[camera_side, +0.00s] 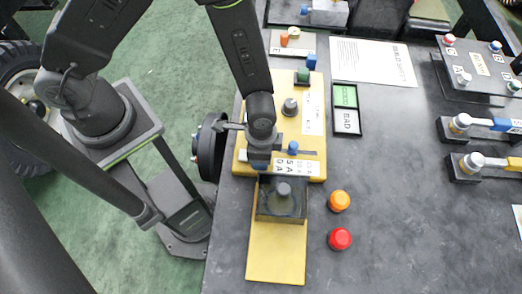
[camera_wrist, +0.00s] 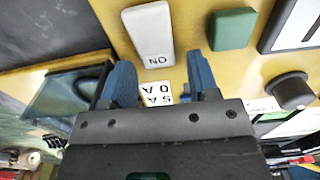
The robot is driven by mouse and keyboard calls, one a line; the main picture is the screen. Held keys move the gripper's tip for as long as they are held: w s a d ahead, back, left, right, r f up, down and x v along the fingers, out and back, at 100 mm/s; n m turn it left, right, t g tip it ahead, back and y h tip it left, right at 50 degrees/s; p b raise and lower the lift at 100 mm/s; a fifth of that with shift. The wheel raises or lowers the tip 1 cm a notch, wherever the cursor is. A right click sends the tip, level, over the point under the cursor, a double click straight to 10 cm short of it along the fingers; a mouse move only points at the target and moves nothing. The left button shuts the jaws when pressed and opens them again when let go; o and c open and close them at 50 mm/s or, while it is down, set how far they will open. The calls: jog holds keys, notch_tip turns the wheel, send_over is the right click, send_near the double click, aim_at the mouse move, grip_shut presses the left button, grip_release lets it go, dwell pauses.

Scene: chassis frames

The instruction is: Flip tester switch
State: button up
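The yellow tester panel (camera_side: 240,160) lies at the left edge of the dark table. In the wrist view its white rocker switch (camera_wrist: 152,32) is marked ON and stands just beyond my fingertips. I cannot tell whether a finger touches the panel.
A green button (camera_wrist: 232,28) and a dark round knob (camera_wrist: 290,92) stand to the right of the switch. A dark box (camera_side: 283,212) adjoins the panel. A GOOD/BAD sign (camera_side: 346,122), an orange button (camera_side: 340,201) and a red button (camera_side: 340,239) are to the right.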

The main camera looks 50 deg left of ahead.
jog(key=c, duration=0.8)
dwell(0.9)
jog(key=o, duration=0.9)
notch_tip(320, 180, up, 14)
jog(key=shift+f, duration=0.1)
